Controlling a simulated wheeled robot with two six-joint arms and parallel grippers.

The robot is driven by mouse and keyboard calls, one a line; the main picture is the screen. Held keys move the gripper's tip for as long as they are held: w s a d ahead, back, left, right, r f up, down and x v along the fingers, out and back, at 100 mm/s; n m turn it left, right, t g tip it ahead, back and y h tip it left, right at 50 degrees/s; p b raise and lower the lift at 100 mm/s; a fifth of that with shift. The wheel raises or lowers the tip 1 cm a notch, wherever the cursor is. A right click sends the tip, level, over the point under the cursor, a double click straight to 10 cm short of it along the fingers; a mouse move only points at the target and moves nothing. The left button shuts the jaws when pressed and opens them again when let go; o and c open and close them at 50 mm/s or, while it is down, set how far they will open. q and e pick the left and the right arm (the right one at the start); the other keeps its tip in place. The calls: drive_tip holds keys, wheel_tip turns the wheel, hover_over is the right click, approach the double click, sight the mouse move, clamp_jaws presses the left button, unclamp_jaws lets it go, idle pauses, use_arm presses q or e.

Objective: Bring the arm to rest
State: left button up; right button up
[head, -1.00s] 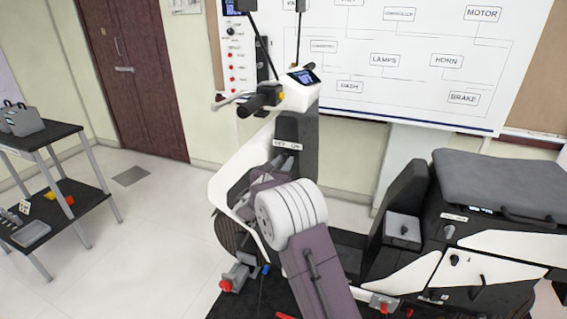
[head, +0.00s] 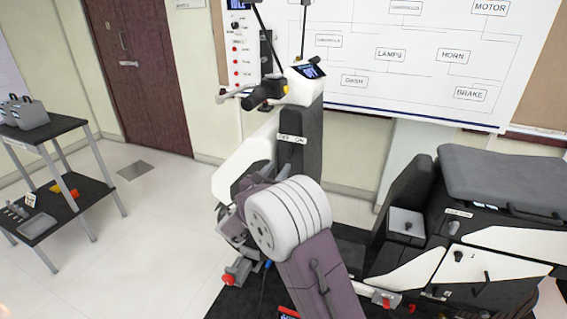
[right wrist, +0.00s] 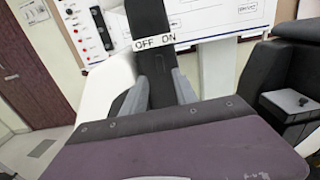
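My right arm (head: 320,275) rises from the bottom of the head view in front of a white and black scooter rig (head: 245,160). Its round white joint hides most of the hand. In the right wrist view my right gripper (right wrist: 160,82) has its two grey fingers apart, with nothing held between them. Beyond the fingers stands the rig's black front column (right wrist: 148,22) with a white OFF/ON label (right wrist: 155,42). That label also shows above the arm in the head view (head: 292,139). I cannot tell the exact gap from fingers to column. My left gripper is not in view.
The handlebar (head: 265,94) stands above the column. The seat (head: 500,180) and rear body are at the right. A wiring board (head: 400,75) hangs behind. A black two-level cart (head: 45,135) stands at the left, with clear floor (head: 165,225) between it and the rig.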

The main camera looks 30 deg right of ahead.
drive_tip(key=shift+s+a, duration=0.25)
drive_tip(key=shift+s, duration=0.05)
